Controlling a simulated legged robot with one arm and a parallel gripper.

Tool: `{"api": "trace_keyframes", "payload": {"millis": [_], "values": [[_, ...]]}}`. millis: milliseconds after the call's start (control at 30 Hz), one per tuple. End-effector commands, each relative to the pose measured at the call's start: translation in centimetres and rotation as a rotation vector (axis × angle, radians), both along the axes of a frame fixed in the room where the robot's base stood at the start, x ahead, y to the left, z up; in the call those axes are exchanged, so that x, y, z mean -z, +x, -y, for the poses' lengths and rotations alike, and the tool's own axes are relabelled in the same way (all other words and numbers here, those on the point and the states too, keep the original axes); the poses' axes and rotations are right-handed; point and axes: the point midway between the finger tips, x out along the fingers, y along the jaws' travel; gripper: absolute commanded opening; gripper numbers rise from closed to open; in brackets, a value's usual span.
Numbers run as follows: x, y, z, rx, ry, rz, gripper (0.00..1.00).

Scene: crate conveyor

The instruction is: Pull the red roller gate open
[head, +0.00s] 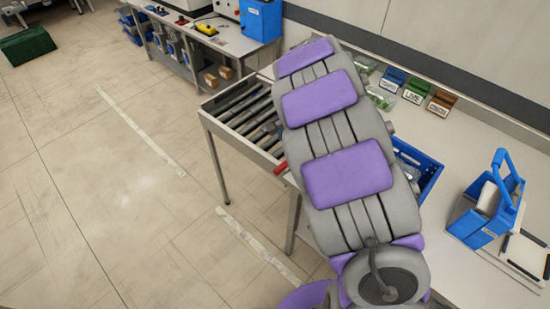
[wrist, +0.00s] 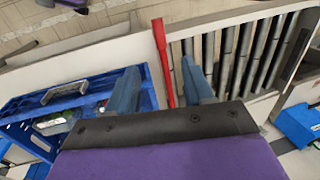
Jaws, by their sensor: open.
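The red gate shows as a narrow red bar (wrist: 162,62) in the wrist view, at the near end of the rollers. In the head view only a small red end (head: 280,168) shows at the conveyor's left edge; my arm hides the rest. My gripper (wrist: 160,88) is open, its two blue-grey fingers spread. In the wrist view the bar's lower end appears between the fingers, closer to the right one. I cannot tell whether it is at fingertip depth, and no contact is clear. My gripper is hidden behind my arm in the head view.
A roller conveyor (wrist: 240,58) lies beyond the bar. A blue crate (wrist: 35,112) is left of my gripper in the wrist view. In the head view, a blue caddy (head: 484,233) stands on the right counter, with labelled bins (head: 416,91) behind.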

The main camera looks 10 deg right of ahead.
Motion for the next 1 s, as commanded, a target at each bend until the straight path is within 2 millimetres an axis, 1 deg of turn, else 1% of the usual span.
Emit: {"api": "trace_keyframes", "payload": {"millis": [167,400,700,900,1000], "values": [[2.8,0.5,-0.6,-0.002,-0.005,-0.003,0.51],[7.6,1.3,-1.6,-0.003,-0.007,-0.006,0.51],[13.2,2.2,-1.9,-0.003,-0.006,-0.004,0.51],[15.7,2.5,-2.1,-0.003,-0.005,-0.004,0.51],[16.3,2.6,-2.3,-0.003,-0.005,-0.005,0.51]]}}
